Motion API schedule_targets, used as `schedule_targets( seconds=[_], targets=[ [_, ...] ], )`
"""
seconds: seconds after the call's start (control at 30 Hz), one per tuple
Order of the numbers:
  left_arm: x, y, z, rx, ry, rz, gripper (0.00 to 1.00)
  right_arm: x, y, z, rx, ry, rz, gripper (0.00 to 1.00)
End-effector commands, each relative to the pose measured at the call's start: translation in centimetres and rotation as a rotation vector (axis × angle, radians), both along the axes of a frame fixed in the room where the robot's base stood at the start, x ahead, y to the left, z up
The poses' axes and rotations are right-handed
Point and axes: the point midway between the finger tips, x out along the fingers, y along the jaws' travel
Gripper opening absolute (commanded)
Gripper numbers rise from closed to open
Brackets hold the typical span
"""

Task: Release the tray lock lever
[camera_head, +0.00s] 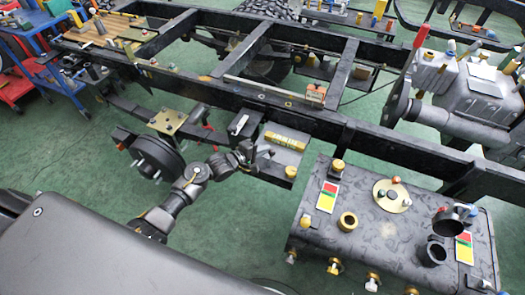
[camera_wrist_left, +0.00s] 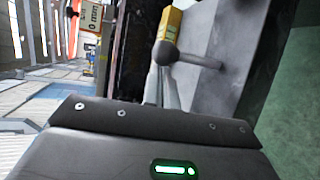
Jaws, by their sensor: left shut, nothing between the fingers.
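My left gripper (camera_head: 266,155) is shut and empty at the left edge of a small grey tray (camera_head: 290,157) beside the chassis rail. In the left wrist view, a grey lever with a round knob (camera_wrist_left: 166,53) and a short shaft (camera_wrist_left: 200,61) sticks out from the tray's grey side (camera_wrist_left: 232,50). The tips of my left gripper (camera_wrist_left: 162,78) are just below the knob in that picture; I cannot tell whether they touch it. In the head view the lever is not clear. My right gripper is not in view.
A yellow cylinder (camera_head: 285,140) lies on the tray. The long black chassis rail (camera_head: 225,95) runs behind it. A dark tank (camera_head: 380,220) with brass fittings stands to the right, and a wheel hub (camera_head: 158,158) is to the left. Green floor (camera_head: 225,235) is clear in front.

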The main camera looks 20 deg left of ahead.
Motion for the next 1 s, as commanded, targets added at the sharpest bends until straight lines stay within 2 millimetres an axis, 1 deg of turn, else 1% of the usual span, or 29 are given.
schedule_targets(
  seconds=[0.37, 1.0],
  targets=[
    [-0.3, -0.1, 0.1, -0.006, -0.05, -0.001, 0.0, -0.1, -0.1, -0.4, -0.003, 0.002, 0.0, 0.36],
    [-0.9, -0.1, 0.2, -0.013, -0.164, -0.001, 0.0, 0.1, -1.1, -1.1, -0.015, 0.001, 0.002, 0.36]
  ],
)
